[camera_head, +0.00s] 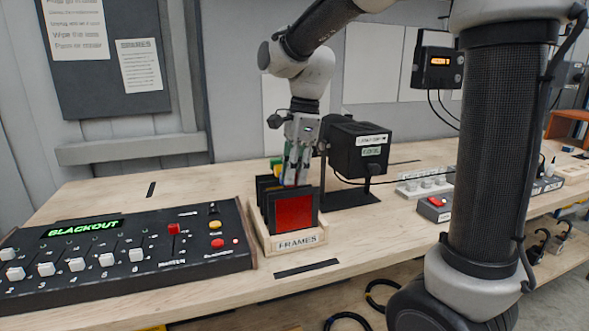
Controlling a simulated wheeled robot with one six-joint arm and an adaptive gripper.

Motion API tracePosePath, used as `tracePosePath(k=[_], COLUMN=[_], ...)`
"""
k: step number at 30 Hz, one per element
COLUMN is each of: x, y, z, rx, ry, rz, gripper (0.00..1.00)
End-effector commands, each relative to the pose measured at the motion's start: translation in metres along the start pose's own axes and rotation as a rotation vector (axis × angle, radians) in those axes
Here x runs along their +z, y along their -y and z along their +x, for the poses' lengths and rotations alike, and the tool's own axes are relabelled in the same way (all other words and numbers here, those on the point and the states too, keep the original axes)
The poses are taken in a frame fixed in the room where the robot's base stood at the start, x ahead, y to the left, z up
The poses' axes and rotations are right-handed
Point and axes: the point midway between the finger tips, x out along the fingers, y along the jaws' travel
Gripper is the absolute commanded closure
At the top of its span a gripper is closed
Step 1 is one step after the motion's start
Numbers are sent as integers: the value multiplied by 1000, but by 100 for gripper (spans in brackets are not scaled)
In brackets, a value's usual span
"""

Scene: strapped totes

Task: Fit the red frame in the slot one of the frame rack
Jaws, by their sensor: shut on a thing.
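The red frame (294,213), a red panel in a dark border, stands upright at the front of the frame rack (297,241), a pale wooden holder labelled "FRAMES". Its lower edge is down behind the rack's labelled front board. My gripper (293,179) points down from above, shut on the top of the red frame. The exact contact is small in the picture. Other dark-bordered frames (267,187), one showing yellow, stand behind it in the rack. Slot numbers are not visible, and whether the red frame is fully seated cannot be told.
A control console (125,245) reading "BLACKOUT" stands close to the rack's left. A black lamp box (358,148) on a stand is just behind right. A small box with a red switch (436,207) lies further right. Bare wooden bench lies right of the rack.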

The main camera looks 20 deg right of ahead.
Motion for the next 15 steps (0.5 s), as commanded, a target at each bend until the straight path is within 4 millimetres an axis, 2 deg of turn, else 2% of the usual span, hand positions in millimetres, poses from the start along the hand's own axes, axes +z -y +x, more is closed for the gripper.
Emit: tracePosePath(k=[15], x=[-2], y=[0], z=[12], rx=[0], ry=[0], rz=[0], gripper=[100])
